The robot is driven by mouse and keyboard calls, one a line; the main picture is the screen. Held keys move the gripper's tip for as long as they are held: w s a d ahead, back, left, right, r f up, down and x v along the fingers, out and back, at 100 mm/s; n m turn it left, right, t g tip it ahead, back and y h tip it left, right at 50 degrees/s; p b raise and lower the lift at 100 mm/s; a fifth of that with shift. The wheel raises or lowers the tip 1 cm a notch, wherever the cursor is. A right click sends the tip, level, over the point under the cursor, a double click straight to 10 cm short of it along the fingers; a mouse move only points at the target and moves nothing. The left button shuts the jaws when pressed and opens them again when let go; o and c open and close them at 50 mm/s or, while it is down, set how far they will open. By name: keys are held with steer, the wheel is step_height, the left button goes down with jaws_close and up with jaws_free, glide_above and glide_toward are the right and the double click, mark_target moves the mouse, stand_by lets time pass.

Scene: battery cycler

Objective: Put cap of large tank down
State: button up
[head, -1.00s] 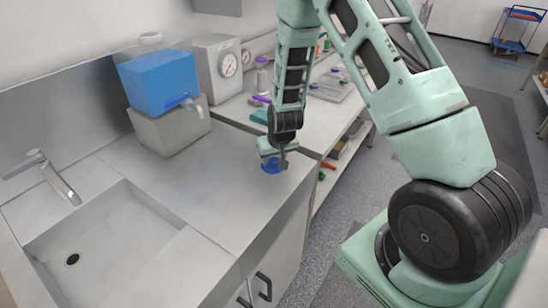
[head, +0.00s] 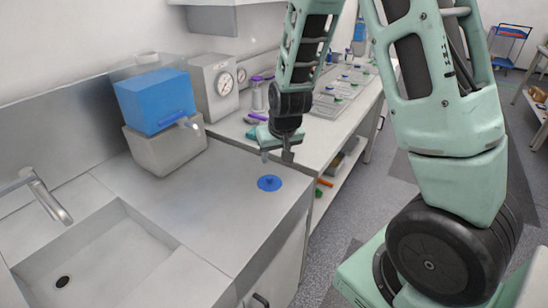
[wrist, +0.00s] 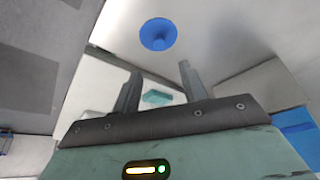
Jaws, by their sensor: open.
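The blue round cap (head: 269,183) lies flat on the steel counter near its right edge, with its small knob up. It also shows in the wrist view (wrist: 158,34), beyond the fingertips. My gripper (head: 278,158) is open and empty, raised above the cap and apart from it. In the wrist view its two fingers (wrist: 158,72) are spread with nothing between them. The large blue tank (head: 155,101) with a spout stands on a grey block at the back of the counter.
A sink (head: 95,255) with a tap (head: 47,197) is at the left. A grey box with a gauge (head: 214,88) and a purple-topped bottle (head: 258,95) stand behind. Trays (head: 340,90) line the bench at the back right. The counter between sink and cap is clear.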

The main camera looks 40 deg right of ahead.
steer(key=s+a+r+n+g+y, duration=0.1)
steer(key=s+a+r+n, duration=0.2)
steer(key=a, duration=0.6)
steer(key=s+a+r+n+g+y, duration=0.1)
steer(key=s+a+r+n+y, duration=0.1)
steer(key=s+a, duration=0.55)
steer(key=s+a+r+n+g, duration=0.1)
steer(key=s+a+r+n, duration=0.1)
steer(key=s, duration=0.5)
steer(key=s+a+r+n+g+h, duration=0.1)
steer(key=s+a+r+n, duration=0.1)
steer(key=s+a+n, duration=0.2)
steer(key=s+a, duration=0.2)
steer(key=s, duration=0.2)
steer(key=shift+s+a+r, duration=0.15)
steer(key=shift+s+a, duration=0.05)
